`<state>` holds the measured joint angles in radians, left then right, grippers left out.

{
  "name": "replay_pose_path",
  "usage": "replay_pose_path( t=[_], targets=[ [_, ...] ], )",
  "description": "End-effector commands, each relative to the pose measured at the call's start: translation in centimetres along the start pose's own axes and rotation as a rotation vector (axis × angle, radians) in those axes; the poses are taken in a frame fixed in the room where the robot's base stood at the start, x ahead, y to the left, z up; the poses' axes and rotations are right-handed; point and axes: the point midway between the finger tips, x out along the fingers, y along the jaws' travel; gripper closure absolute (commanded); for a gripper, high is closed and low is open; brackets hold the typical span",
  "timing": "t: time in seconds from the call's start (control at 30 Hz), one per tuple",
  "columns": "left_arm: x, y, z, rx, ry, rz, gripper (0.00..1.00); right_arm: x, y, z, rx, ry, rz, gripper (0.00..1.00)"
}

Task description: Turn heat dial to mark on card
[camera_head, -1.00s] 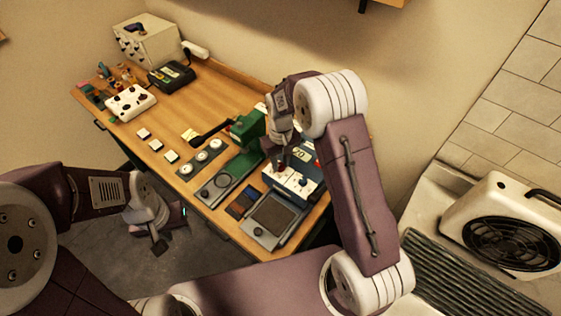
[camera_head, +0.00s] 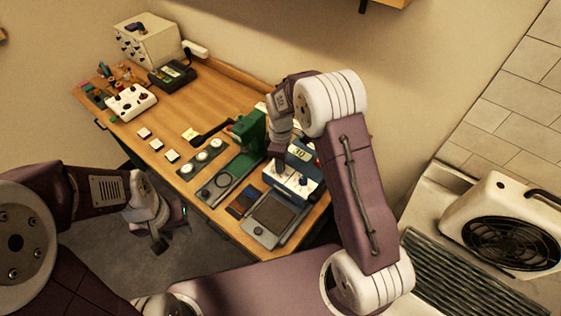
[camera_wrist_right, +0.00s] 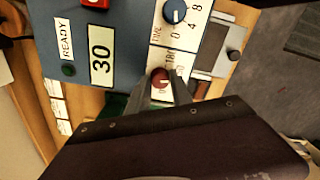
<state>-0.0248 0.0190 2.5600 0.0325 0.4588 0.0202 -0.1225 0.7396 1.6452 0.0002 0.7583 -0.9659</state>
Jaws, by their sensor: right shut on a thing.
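A blue unit (camera_wrist_right: 130,15) has a display (camera_wrist_right: 101,50) reading 30 and a white panel (camera_head: 290,182) with dials. In the right wrist view, the red dial (camera_wrist_right: 159,76) has a pale pointer line, and its label is partly covered. My right gripper (camera_wrist_right: 160,92) is shut on the red dial; it also shows over the panel in the head view (camera_head: 278,162). A blue dial (camera_wrist_right: 175,11) marked TIME is beside it. A small yellowish card (camera_head: 190,134) lies on the table; its writing is unreadable. My left gripper (camera_head: 160,230) hangs off the table's front edge, away from the unit.
A green machine (camera_head: 247,133) stands left of the blue unit. A white dial box (camera_head: 131,101) is further left. A fan heater (camera_head: 510,230) stands at the right.

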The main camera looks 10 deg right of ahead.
Motion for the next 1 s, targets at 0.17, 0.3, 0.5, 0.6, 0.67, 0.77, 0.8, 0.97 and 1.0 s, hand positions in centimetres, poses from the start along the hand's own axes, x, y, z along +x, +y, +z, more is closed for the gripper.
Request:
replay_pose_path(
  t=[0.17, 0.3, 0.5, 0.6, 0.67, 0.77, 0.8, 0.97, 1.0],
  targets=[
    [-0.07, 0.00, -0.01, 0.000, 0.000, 0.000, 0.64, -0.20, 0.19, -0.06, -0.078, 0.003, 0.006, 1.00],
    [-0.08, 0.00, -0.01, 0.000, 0.000, 0.000, 0.64, -0.21, 0.21, -0.06, -0.117, 0.003, 0.006, 1.00],
    [-0.09, 0.00, -0.01, 0.000, 0.000, 0.000, 0.64, -0.23, 0.23, -0.07, -0.141, 0.003, 0.007, 1.00],
    [-0.09, 0.00, -0.01, 0.000, 0.000, 0.000, 0.64, -0.23, 0.24, -0.07, -0.143, 0.003, 0.007, 1.00],
    [-0.09, 0.00, -0.01, 0.000, 0.000, 0.000, 0.64, -0.24, 0.24, -0.07, -0.143, 0.003, 0.007, 1.00],
    [-0.09, 0.00, -0.01, 0.000, 0.000, 0.000, 0.64, -0.25, 0.25, -0.07, -0.143, 0.003, 0.008, 1.00],
    [-0.09, 0.00, -0.01, 0.000, 0.000, 0.000, 0.64, -0.25, 0.25, -0.07, -0.143, 0.003, 0.008, 1.00],
    [-0.09, 0.00, -0.01, 0.000, 0.000, 0.000, 0.64, -0.24, 0.24, -0.07, -0.142, 0.003, 0.008, 0.52],
    [-0.09, 0.00, -0.01, 0.000, 0.000, 0.000, 0.64, -0.21, 0.21, -0.07, -0.142, 0.003, 0.007, 0.52]
  ],
)
